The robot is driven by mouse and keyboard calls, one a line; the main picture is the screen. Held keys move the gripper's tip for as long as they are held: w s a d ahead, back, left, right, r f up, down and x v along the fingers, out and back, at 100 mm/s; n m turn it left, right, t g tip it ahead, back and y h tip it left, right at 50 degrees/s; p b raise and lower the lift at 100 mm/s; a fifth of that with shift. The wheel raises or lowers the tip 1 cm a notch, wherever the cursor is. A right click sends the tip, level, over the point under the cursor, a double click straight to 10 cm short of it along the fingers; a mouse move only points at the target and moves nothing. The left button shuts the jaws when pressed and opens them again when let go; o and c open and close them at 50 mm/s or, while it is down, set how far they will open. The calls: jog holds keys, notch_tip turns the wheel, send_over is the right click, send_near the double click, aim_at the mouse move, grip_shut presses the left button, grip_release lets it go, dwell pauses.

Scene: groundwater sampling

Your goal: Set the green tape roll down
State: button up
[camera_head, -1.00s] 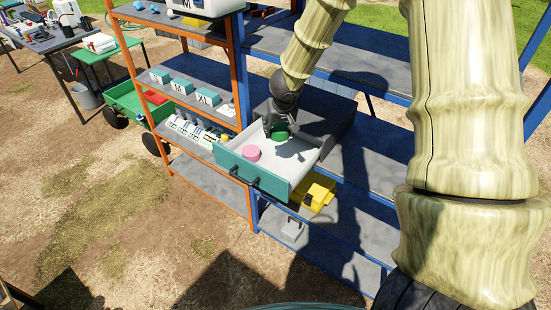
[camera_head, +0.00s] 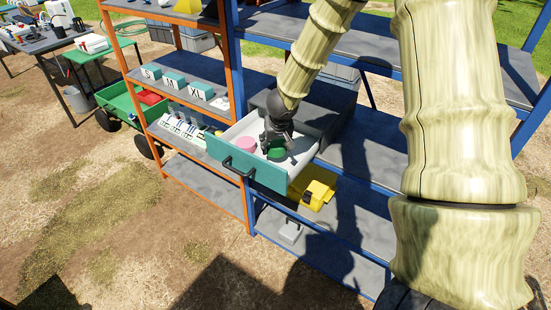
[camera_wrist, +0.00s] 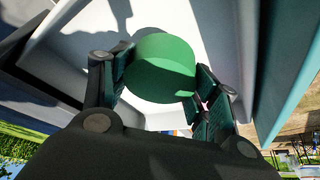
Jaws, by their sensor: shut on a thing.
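The green tape roll (camera_head: 277,153) is inside the open drawer (camera_head: 250,171), at or just above its white floor; I cannot tell if it touches. My gripper (camera_head: 272,144) reaches down into the drawer and is shut on the roll. In the wrist view the green roll (camera_wrist: 160,68) sits between the two dark fingers (camera_wrist: 160,85). A pink roll (camera_head: 244,143) lies in the drawer to the left of the green one.
The drawer is pulled out of a grey cabinet on a blue-framed shelf (camera_head: 375,165). A yellow case (camera_head: 313,190) stands on the shelf below. An orange-framed shelf (camera_head: 208,185) with boxes labelled S, M and XL is on the left.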

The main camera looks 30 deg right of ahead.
aim_at(276, 162)
jog(key=shift+d+f+b, duration=0.1)
jog(key=shift+f+b, duration=0.4)
jog(key=shift+f, duration=1.9)
jog(key=shift+r, duration=0.1)
jog(key=o, duration=1)
jog(key=shift+o, duration=0.2)
jog(key=p+v, duration=0.2)
jog(key=v, duration=1)
jog(key=shift+p, duration=0.4)
jog(key=shift+s, duration=0.1)
